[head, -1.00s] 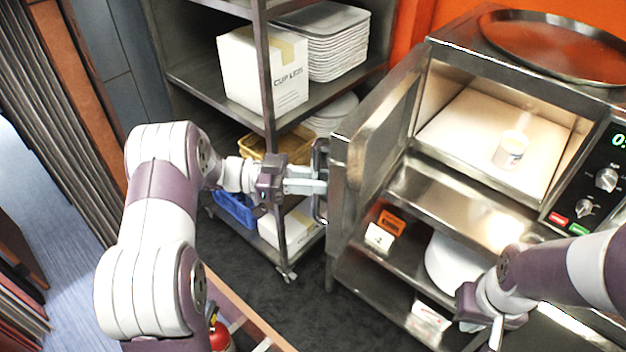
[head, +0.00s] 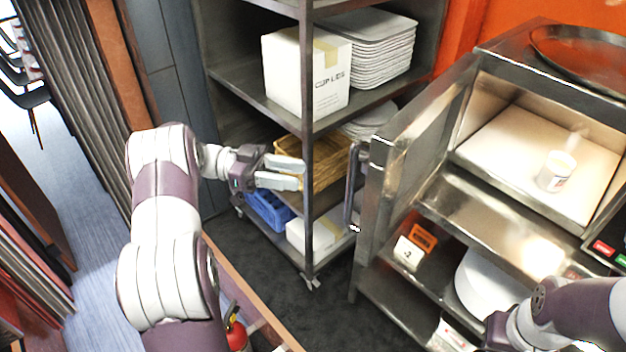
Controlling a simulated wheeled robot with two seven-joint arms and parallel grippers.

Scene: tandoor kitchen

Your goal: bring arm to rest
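My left gripper (head: 292,173) is in front of the shelf rack, its two pale fingers a little apart with nothing between them. It is clear of the dark upright handle (head: 354,188) on the open microwave door (head: 412,155), with a gap between fingertips and handle. My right gripper's wrist (head: 500,330) is at the bottom right, in front of the lower shelf; its fingers are cut off or hidden. The microwave stands open with a white cup (head: 556,172) inside.
The metal rack (head: 308,130) holds a cup-lid box (head: 290,75), stacked trays (head: 370,50), a wicker basket (head: 325,165) and a blue crate (head: 268,208). A white round container (head: 490,280) is under the microwave. A fire extinguisher (head: 236,335) stands low. Dark floor is free between.

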